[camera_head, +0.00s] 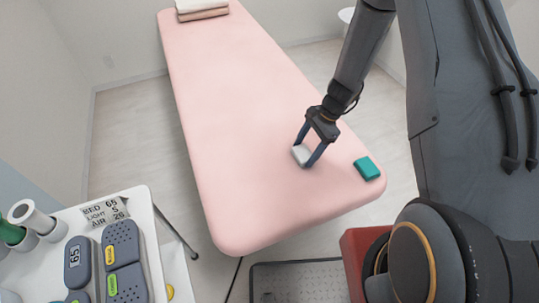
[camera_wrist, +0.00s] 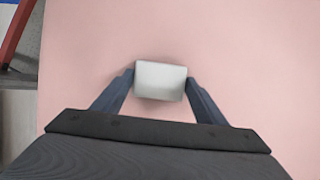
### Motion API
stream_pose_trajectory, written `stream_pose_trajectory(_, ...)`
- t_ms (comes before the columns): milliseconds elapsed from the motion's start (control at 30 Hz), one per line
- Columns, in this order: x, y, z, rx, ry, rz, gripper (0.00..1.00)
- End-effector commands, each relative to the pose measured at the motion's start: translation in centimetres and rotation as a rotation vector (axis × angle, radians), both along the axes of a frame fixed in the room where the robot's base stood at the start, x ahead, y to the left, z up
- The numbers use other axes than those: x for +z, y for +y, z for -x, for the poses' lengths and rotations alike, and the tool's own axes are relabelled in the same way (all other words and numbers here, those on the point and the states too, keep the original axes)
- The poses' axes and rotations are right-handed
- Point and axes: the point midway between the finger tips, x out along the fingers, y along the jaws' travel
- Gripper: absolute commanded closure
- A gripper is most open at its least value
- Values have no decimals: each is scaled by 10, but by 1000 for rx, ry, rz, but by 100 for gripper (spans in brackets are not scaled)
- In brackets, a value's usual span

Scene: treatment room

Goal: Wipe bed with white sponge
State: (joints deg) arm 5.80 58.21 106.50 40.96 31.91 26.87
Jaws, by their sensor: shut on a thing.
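The white sponge (camera_head: 301,154) is between the fingers of my gripper (camera_head: 307,155), over the pink bed (camera_head: 230,110) toward its near right part. In the wrist view the white sponge (camera_wrist: 160,81) sits between both fingertips of my gripper (camera_wrist: 160,84), against the pink bed surface (camera_wrist: 230,50). My gripper is shut on it. The sponge is at or very near the bed surface; I cannot tell for sure whether it touches.
A teal sponge (camera_head: 367,168) lies on the bed's near right corner. Folded towels (camera_head: 202,10) lie at the far end. A white cart (camera_head: 152,225) with remotes (camera_head: 122,245) and rolls (camera_head: 32,217) stands at the lower left. A grey mat (camera_head: 300,281) lies on the floor.

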Motion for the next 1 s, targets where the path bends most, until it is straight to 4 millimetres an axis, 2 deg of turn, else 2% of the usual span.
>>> stream_pose_trajectory(100, 25, 2, 1, 4, -1, -1, 55)
stream_pose_trajectory(600, 68, 2, 1, 3, -1, 0, 55)
stream_pose_trajectory(800, 79, 2, 1, 2, 0, -1, 55)
stream_pose_trajectory(1000, 80, 2, 1, 2, 0, -1, 55)
